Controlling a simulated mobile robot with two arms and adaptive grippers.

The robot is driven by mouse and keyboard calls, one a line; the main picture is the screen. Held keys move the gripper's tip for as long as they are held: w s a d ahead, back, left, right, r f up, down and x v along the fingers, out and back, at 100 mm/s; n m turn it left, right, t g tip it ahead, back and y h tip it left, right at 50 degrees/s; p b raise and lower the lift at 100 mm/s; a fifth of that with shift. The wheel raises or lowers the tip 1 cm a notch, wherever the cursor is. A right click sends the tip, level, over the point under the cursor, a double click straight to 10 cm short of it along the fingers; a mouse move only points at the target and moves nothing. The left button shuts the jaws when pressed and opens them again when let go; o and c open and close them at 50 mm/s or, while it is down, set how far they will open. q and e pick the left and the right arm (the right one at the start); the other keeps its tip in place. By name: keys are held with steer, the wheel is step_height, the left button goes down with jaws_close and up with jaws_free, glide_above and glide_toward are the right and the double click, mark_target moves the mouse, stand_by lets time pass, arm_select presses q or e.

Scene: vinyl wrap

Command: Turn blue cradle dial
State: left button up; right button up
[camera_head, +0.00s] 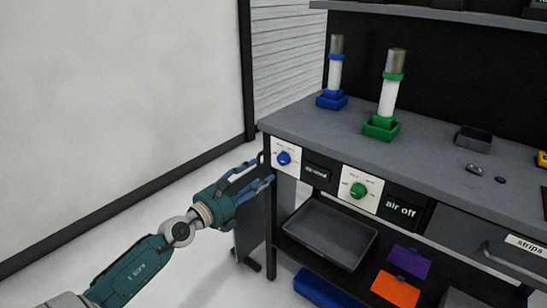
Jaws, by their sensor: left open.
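The blue dial (283,158) sits on a white panel at the left end of the bench front. The blue cradle (332,99) stands on the bench top above it and holds an upright white cylinder with a grey top. My left gripper (266,168) is open, its two fingers reaching toward the bench's left corner, just left of the blue dial. The fingers appear apart from the dial, though the exact gap in depth cannot be told. A dark display (317,172) beside the dial is too blurred to read surely. My right gripper is not in view.
A green dial (358,190) and an "air off" display (401,208) are to the right. The green cradle (381,127) holds another cylinder. A grey tray (325,232) lies on the lower shelf. A drawer marked "strips" (480,240) is at right. Floor left of the bench is clear.

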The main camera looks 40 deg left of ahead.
mark_target(281, 158)
arm_select(q)
steer(key=w, duration=0.8)
steer(key=shift+w+d+r, duration=0.1)
steer(key=shift+d, duration=0.25)
steer(key=shift+w+d, duration=0.1)
steer(key=shift+w, duration=0.65)
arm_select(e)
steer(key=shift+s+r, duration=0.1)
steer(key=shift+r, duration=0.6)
arm_select(q)
steer(key=shift+c, duration=0.2)
steer(key=c, duration=1.1)
steer(key=shift+r, duration=0.15)
steer(key=shift+m, duration=0.8)
steer(key=shift+c, duration=0.2)
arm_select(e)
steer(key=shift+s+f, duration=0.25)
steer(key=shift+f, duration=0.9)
